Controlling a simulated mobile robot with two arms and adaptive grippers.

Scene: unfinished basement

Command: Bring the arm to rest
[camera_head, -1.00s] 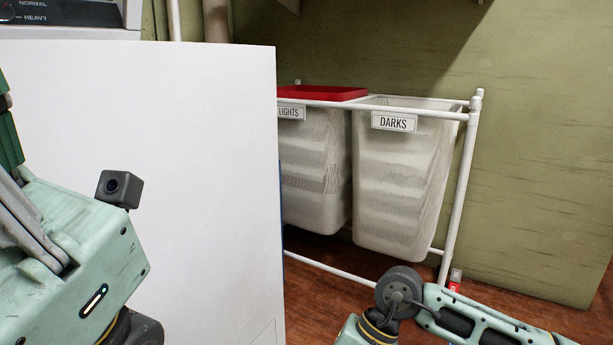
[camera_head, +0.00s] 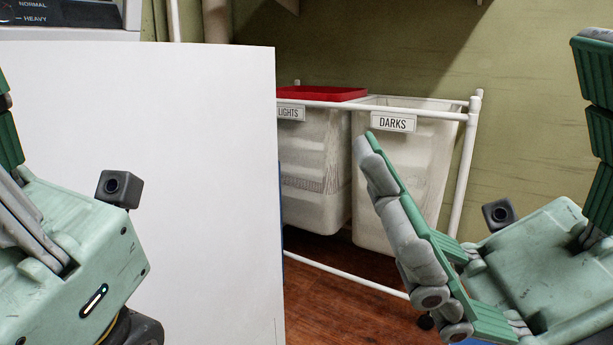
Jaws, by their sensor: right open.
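My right gripper (camera_head: 482,95) stands at the right side of the head view, fingers pointing up. Its two green-and-grey fingers are spread wide apart with nothing between them. The nearer-left finger overlaps the lower part of the DARKS bin in the picture. My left gripper (camera_head: 70,235) is at the left edge, in front of the white panel. Only its pale green body and part of one finger show; the rest is cut off by the frame, so its opening cannot be judged.
A large white appliance side (camera_head: 190,130) fills the left middle. A green wall (camera_head: 530,130) stands behind; wooden floor (camera_head: 330,305) shows below.

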